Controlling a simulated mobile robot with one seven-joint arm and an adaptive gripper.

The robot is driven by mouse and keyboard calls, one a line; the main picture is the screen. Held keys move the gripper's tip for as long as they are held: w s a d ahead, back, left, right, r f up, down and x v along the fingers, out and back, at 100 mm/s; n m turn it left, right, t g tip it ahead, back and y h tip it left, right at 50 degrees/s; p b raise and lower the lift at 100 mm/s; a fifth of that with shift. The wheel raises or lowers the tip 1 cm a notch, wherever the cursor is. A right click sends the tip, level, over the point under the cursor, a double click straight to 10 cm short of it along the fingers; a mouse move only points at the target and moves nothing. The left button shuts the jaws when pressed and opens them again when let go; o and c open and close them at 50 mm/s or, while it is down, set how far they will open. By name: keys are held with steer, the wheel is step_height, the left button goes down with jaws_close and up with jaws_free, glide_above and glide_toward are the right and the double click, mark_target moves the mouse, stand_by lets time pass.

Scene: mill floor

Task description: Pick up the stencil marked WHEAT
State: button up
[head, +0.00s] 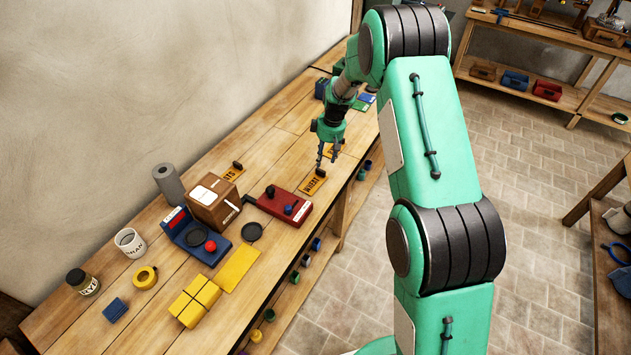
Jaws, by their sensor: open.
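A yellow stencil plate (312,186) with dark lettering that appears to read WHEAT lies flat on the wooden bench, near its front edge. A small dark knob (321,172) stands at its far end. My gripper (327,160) is open and empty, pointing down above the bench just beyond the knob. It looks apart from the stencil, though its exact height is hard to tell. A second yellow stencil (232,172), its lettering ending in TS, lies toward the wall. A third yellow stencil (336,147) is partly hidden behind my gripper.
A red device (284,205) with dark knobs sits close to the WHEAT stencil. Blue and green items (364,101) lie beyond my gripper.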

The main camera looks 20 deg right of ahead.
mark_target(317, 179)
steer(key=shift+w+a+f, duration=0.1)
steer(key=shift+f, duration=0.95)
steer(key=shift+f, duration=0.15)
steer(key=shift+w+a+f, duration=0.1)
steer(key=shift+a+f, duration=0.05)
steer(key=shift+f, duration=1.1)
steer(key=shift+w+a+f, duration=0.1)
steer(key=shift+a+f, duration=0.05)
steer(key=shift+f, duration=1.05)
jaws_close()
